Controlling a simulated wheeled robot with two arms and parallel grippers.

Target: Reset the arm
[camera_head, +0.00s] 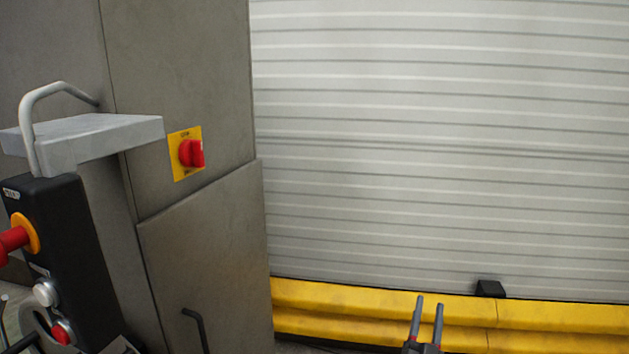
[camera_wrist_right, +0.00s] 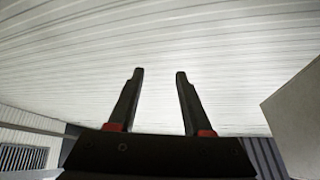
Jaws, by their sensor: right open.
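My right gripper (camera_head: 428,310) shows at the bottom of the head view, with its two dark fingers pointing up and apart. It is in front of the yellow barrier and holds nothing. In the right wrist view my right gripper (camera_wrist_right: 160,75) is open and empty, with the white ribbed wall beyond its fingertips. My left gripper does not show in either view.
A grey metal cabinet (camera_head: 195,80) with a red rotary switch (camera_head: 191,153) stands at the left. A black control box (camera_head: 65,260) with a red button and a grey shelf (camera_head: 90,137) are nearer. A yellow barrier (camera_head: 570,318) runs below the ribbed wall (camera_head: 440,130).

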